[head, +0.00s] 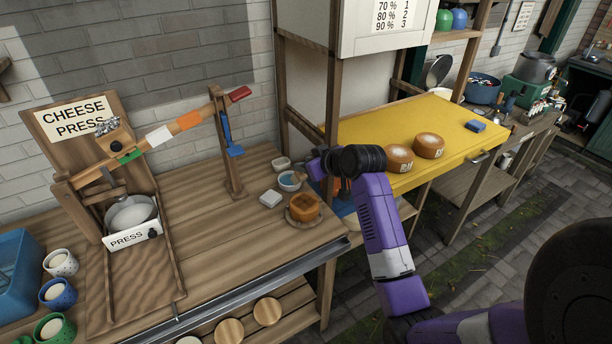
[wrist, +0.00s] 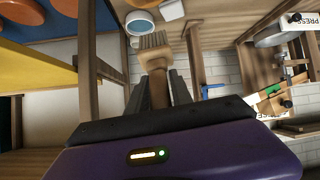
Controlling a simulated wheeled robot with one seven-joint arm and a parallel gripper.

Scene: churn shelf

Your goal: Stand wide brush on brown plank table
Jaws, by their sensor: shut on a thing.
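The wide brush (wrist: 155,60) has a light wooden handle and grey-brown bristles. My gripper (wrist: 160,86) is shut on its handle in the wrist view, with the bristles beyond the fingertips. The brown plank table (head: 215,235) fills the left of the head view and also shows at the top of the wrist view (wrist: 218,22). In the head view my arm reaches to the right end of this table, beside the wooden post. The wrist hides most of the fingers there, and the brush is not clear in that view.
An orange cheese (head: 305,207) on a round board, a white block (head: 270,198) and a small bowl (head: 289,181) stand near the table's right end. The cheese press (head: 130,215) is left. The yellow table (head: 365,130) carries two cheese wheels (head: 399,158). Bare planks lie mid-table.

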